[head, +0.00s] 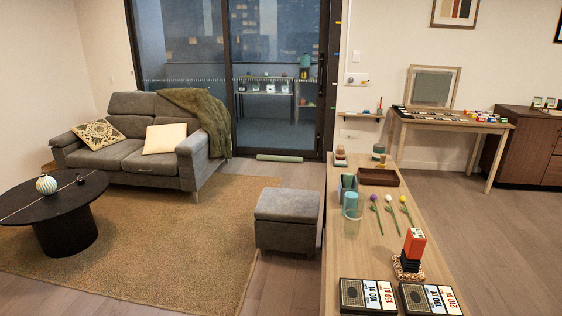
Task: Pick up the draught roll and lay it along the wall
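The draught roll (279,158) looks like a short green cylinder. It lies on the floor at the foot of the dark-framed glass door (275,70), its length running across the picture. The wall (410,35) is pale and stands to the right of the door, behind a side table. Neither of my grippers shows in the head view, so I cannot see their state.
A long wooden table (340,260) with cups, flowers and cards runs along the right. A grey sofa (140,140) and black round table (62,215) are left. Floor before the door looks clear.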

